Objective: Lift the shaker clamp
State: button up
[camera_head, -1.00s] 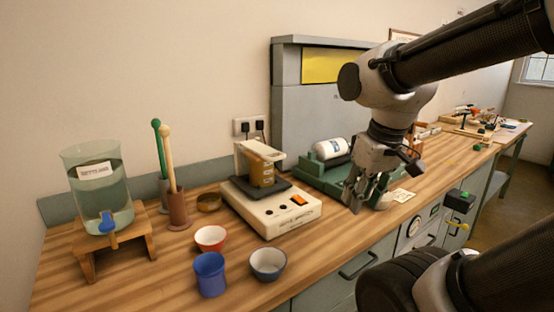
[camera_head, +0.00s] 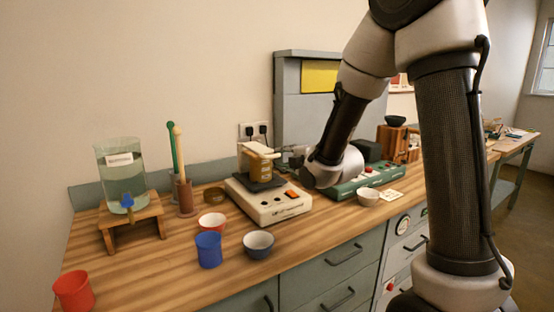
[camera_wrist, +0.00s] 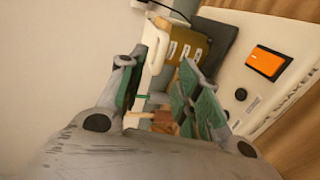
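The shaker (camera_head: 268,206) is a cream box with an orange switch and a dark top plate. On the plate stands an amber jar block (camera_head: 259,170) with pale labels. The cream shaker clamp (camera_head: 262,150) lies across the top of it. My gripper (camera_head: 289,157) is at the right side of the clamp, partly hidden by my own wrist. In the wrist view, my gripper's two green-padded fingers (camera_wrist: 158,62) are apart. The clamp (camera_wrist: 157,42) shows just beyond and between the fingertips; contact cannot be told. The amber block (camera_wrist: 184,47) is behind the right finger.
A green machine (camera_head: 368,182) stands right of the shaker, partly behind my arm. A water beaker (camera_head: 122,172) on a wooden stand and two pestles (camera_head: 180,160) are left.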

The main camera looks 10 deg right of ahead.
aim_at(274, 156)
jog(key=x, duration=0.7)
jog(key=shift+w+a+f, duration=0.1)
jog(key=shift+w, duration=0.2)
